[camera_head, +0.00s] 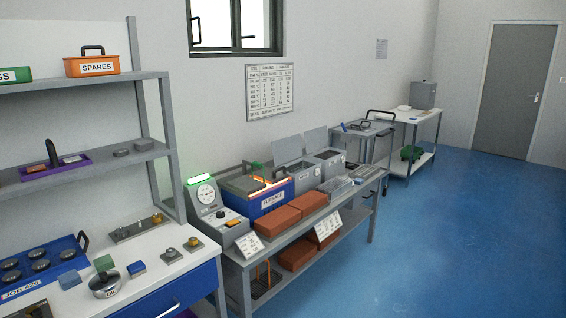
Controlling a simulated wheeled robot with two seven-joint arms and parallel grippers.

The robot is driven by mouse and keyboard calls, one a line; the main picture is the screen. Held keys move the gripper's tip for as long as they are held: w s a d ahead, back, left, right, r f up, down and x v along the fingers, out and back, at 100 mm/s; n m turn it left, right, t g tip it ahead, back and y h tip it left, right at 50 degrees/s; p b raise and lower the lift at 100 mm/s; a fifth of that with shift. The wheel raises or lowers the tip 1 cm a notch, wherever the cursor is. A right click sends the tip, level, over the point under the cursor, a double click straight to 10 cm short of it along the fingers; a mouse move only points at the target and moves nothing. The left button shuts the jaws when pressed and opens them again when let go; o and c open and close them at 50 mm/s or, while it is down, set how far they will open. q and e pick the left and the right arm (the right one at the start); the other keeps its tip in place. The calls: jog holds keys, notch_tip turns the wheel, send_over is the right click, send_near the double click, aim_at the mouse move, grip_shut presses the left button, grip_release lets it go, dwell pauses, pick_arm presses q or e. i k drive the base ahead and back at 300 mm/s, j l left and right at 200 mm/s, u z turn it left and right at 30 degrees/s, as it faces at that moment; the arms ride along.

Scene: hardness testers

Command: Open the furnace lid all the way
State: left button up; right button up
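The furnace (272,201) is a blue box with a white label on its front. It stands on the grey bench along the wall, right of a grey tester with a round dial. Its grey lid (240,187) shows on top at the left, with an orange glow along the opening beside it, so the lid looks partly open. How far it is raised I cannot tell exactly. Neither of my grippers is in view.
Orange-brown bricks (293,210) lie on the bench in front of the furnace. The dial tester (208,200) is close on its left, and grey open-lidded boxes (323,160) stand to its right. A white table (150,262) with parts is nearer left. Blue floor (430,240) is clear at right.

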aim_at(249, 186)
jog(key=i+l, duration=0.35)
jog(key=i, duration=0.15)
jog(key=i+l, duration=0.65)
jog(key=i, duration=0.3)
jog(key=i+l+z, duration=0.1)
jog(key=i+l, duration=0.25)
jog(key=i, duration=0.15)
jog(key=i+l, duration=0.3)
jog(key=i, duration=0.2)
jog(key=i+l, duration=0.35)
jog(key=i, duration=0.15)
